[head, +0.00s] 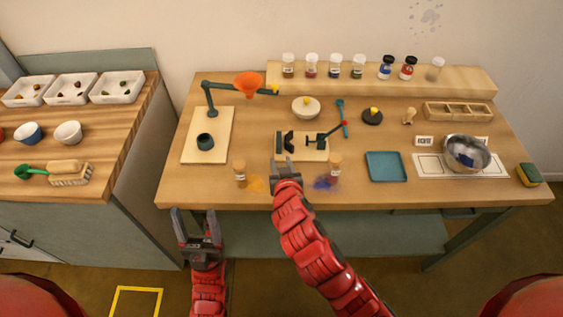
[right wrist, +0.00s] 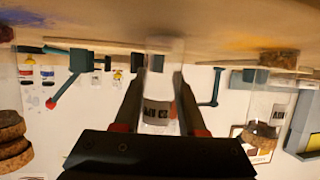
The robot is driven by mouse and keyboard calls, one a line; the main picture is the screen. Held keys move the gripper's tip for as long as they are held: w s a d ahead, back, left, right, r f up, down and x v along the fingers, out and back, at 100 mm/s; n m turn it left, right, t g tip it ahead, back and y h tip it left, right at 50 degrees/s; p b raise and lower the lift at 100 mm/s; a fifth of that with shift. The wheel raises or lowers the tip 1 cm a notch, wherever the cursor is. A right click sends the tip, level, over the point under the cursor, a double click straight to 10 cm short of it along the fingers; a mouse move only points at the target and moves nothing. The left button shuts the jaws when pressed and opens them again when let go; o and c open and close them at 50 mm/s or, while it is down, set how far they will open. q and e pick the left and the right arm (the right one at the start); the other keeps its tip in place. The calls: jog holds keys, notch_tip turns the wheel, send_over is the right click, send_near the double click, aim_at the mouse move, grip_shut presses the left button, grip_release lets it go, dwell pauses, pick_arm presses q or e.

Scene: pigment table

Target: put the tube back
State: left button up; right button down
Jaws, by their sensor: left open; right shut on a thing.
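My right gripper (head: 285,161) is shut on a clear glass tube (right wrist: 163,75) with a pale printed label, which stands between its fingers in the right wrist view. The tube is hard to make out in the head view. The gripper is near the table's front edge, just in front of a small board with a dark clamp (head: 287,141). Two corked jars stand on either side: one (head: 240,174) by yellow powder, one (head: 335,168) by blue powder. My left gripper (head: 195,226) is open and empty, in front of the table.
Several jars, including a blue-labelled one (head: 386,68), stand on the raised back shelf (head: 450,84). A stand holds an orange funnel (head: 248,84). A teal tray (head: 386,166), a metal bowl (head: 466,154) and a divided wooden box (head: 458,111) are on the right.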

jog(key=shift+f, duration=0.1)
jog(key=shift+f, duration=0.15)
jog(key=shift+c, duration=2.4)
grip_release()
